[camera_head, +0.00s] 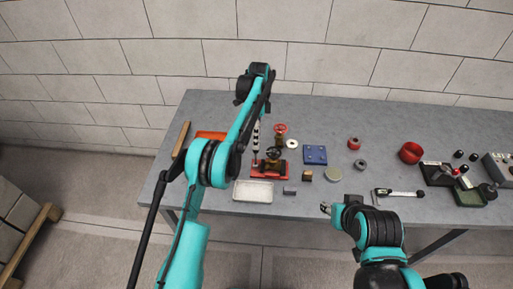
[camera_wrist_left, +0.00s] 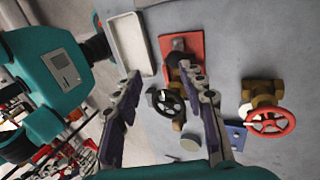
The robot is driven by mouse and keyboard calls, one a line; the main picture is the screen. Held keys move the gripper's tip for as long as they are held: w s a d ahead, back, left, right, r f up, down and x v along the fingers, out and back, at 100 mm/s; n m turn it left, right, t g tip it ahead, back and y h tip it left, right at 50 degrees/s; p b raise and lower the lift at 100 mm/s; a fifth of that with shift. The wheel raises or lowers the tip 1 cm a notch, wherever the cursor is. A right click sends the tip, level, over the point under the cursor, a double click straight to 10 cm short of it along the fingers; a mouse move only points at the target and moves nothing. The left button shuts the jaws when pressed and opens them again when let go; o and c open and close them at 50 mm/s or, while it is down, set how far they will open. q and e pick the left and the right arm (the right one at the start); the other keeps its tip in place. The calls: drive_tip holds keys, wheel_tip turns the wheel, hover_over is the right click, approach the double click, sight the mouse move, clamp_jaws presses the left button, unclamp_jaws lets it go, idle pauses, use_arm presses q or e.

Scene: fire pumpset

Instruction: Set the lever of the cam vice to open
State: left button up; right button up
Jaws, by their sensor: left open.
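The cam vice, with a red base (camera_head: 283,171), stands on the bench, and its base shows in the left wrist view (camera_wrist_left: 172,44). A brass valve with a black handwheel (camera_head: 273,154) is at the vice; the handwheel also shows in the left wrist view (camera_wrist_left: 168,103). I cannot make out the vice's lever clearly; one finger covers part of the vice in the wrist view. My left gripper (camera_head: 256,143) points down above the vice area, its fingers apart and empty in the wrist view (camera_wrist_left: 165,108). My right gripper (camera_head: 326,208) is at the bench's front edge; its jaws are too small to read.
A white tray (camera_head: 254,190) lies in front of the vice. A valve with a red handwheel (camera_head: 280,129) stands behind it, and a blue plate (camera_head: 315,154) lies to its right. A caliper (camera_head: 399,193) and several small parts lie further right. The bench's back strip is clear.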

use_arm(q)
drive_tip(key=shift+r, duration=0.9)
drive_tip(key=shift+n, duration=0.3)
drive_tip(key=c, duration=0.9)
drive_tip(key=n, duration=0.1)
drive_tip(key=n+t, duration=0.1)
drive_tip(key=a+n+t+h, duration=0.1)
drive_tip(key=n, duration=0.1)
drive_tip(key=shift+w+f, duration=0.3)
clamp_jaws()
drive_tip(key=s+a+r+n+t+h+b, duration=0.1)
drive_tip(key=s+a+n+t, duration=0.2)
drive_tip(key=s+n+t, duration=0.75)
drive_tip(key=s+a+r+n+t+h, duration=0.1)
drive_tip(key=s+a+n+h, duration=0.2)
drive_tip(key=n, duration=1.4)
drive_tip(key=y+b, duration=0.1)
drive_tip(key=b, duration=0.4)
approach(255, 153)
drive_tip(key=shift+a+x, duration=0.15)
drive_tip(key=shift+x, duration=1.45)
drive_tip(key=shift+a+x, duration=0.15)
drive_tip(key=shift+x, duration=1.45)
